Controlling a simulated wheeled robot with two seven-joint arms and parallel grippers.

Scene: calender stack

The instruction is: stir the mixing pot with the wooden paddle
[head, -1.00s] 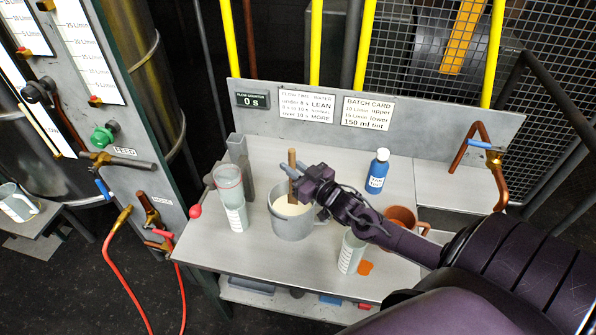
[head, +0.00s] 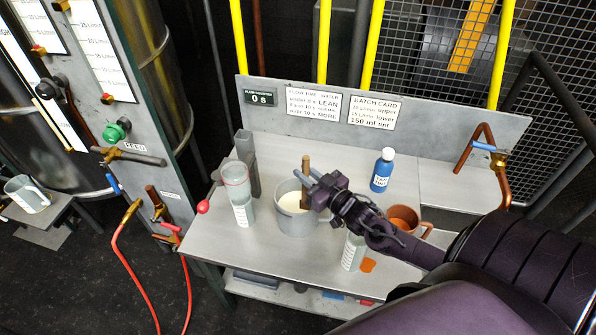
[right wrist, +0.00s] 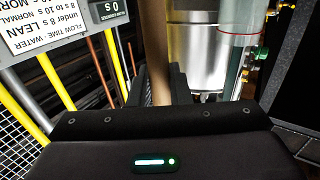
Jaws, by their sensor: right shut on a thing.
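The mixing pot (head: 293,222) is a grey pot with a side handle and cream-coloured liquid in it, standing on the bench in the head view. The wooden paddle (head: 305,166) stands nearly upright, its lower end over the pot's mouth at the right side. My right gripper (head: 314,182) is shut on the paddle's shaft above the pot. In the right wrist view the paddle (right wrist: 158,60) rises between the fingers. The gripper hides part of the paddle, and I cannot tell how deep its lower end sits. My left gripper is not in view.
A clear graduated vessel (head: 238,190) stands left of the pot, and another beaker (head: 353,250) stands in front right. A blue bottle (head: 382,171) and a brown mug (head: 404,218) are to the right.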

